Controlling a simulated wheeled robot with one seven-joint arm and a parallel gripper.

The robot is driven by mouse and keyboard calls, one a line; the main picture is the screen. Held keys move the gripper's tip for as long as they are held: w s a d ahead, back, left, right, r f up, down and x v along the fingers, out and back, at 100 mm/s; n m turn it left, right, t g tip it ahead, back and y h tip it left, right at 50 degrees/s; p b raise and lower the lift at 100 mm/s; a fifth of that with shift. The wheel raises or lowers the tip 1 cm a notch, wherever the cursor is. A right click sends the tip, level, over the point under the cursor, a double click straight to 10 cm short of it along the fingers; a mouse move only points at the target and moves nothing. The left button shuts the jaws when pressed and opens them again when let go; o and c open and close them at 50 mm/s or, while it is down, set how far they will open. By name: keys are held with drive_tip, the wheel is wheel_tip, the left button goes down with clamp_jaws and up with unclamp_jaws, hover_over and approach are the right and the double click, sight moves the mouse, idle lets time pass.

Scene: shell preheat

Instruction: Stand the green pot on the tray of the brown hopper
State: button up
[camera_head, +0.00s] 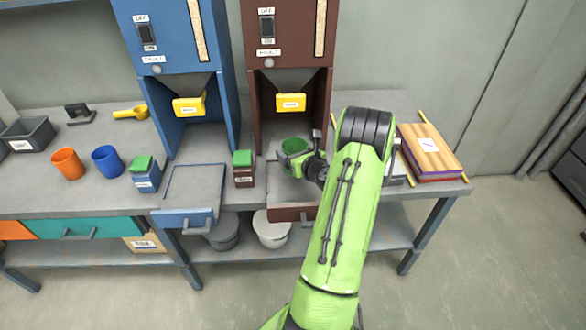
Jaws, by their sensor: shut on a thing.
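The green pot (294,146) is at the brown hopper's (257,110) open front, above or on the back part of its tray (291,213). I cannot tell whether the pot touches the tray. My gripper (302,160) is shut on the pot from the right and front. The pot looks upright. My green arm hides the right part of the tray. The yellow outlet (290,102) of the brown hopper is above and behind the pot.
A small brown box with a green top (243,168) stands left of the tray. The blue hopper (178,130) and its tray (195,185) are further left, with a blue cup (107,161) and an orange cup (68,164). Stacked books (430,152) lie right of my arm.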

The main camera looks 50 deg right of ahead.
wheel_tip(320, 180, down, 4)
drive_tip(key=shift+w+f+b, duration=0.1)
drive_tip(key=shift+b, duration=0.6)
